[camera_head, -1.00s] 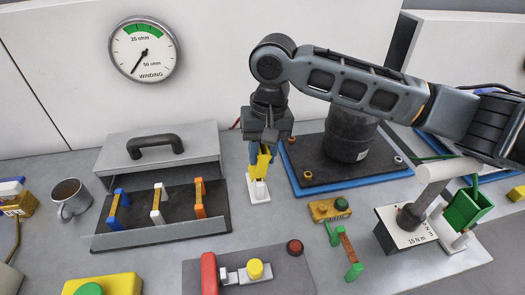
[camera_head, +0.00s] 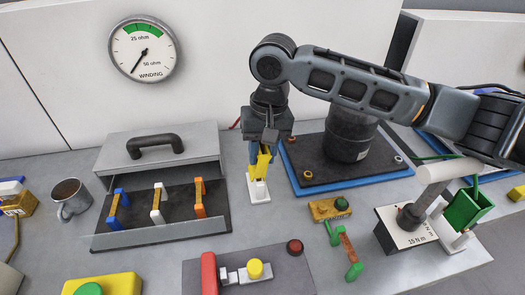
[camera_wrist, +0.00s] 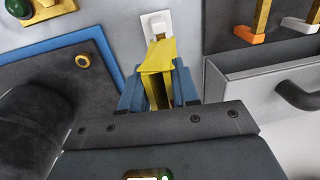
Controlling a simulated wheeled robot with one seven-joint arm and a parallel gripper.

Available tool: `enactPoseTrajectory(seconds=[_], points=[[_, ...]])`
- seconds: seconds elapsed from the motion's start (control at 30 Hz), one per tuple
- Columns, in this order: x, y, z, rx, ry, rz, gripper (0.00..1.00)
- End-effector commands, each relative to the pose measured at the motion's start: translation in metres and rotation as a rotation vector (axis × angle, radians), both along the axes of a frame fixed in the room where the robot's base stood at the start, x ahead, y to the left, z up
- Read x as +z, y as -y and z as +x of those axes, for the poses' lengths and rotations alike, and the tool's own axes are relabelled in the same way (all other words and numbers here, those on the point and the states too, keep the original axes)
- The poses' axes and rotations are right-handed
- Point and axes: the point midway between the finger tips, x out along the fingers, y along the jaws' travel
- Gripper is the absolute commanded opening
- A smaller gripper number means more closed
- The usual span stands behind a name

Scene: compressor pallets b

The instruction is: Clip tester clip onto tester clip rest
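The yellow tester clip (camera_head: 263,163) is between the blue fingers of my gripper (camera_head: 262,152), which points down and looks shut on it. The white tester clip rest (camera_head: 259,192) stands on the table directly below. The clip's lower end is at the rest's upright and appears to touch it. In the wrist view the clip (camera_wrist: 158,65) lies between both fingers (camera_wrist: 159,88), its far end over the white rest (camera_wrist: 156,22). Whether the jaws fully grip the rest is hidden.
An open grey case (camera_head: 160,238) with several coloured clips is left of the rest. A black compressor (camera_head: 350,135) on a blue-edged pallet (camera_head: 312,188) is close on the right. A switch panel (camera_head: 285,266) lies in front. The winding gauge (camera_head: 144,50) hangs behind.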

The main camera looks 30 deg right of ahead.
Motion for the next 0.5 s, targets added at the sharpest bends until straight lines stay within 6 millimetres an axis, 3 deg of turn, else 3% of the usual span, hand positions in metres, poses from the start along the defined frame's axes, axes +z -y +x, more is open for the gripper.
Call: enactPoseTrajectory(seconds=[0.03, 0.27, 0.3, 0.5], points=[[-0.0071, -0.0038, -0.0027, 0.003, -0.008, 0.007, 0.25], [-0.0070, -0.0038, -0.0027, 0.002, -0.008, 0.007, 0.25], [-0.0070, -0.0038, -0.0027, 0.002, -0.008, 0.007, 0.33], [-0.0069, -0.0037, -0.0028, 0.002, -0.008, 0.007, 0.52]])
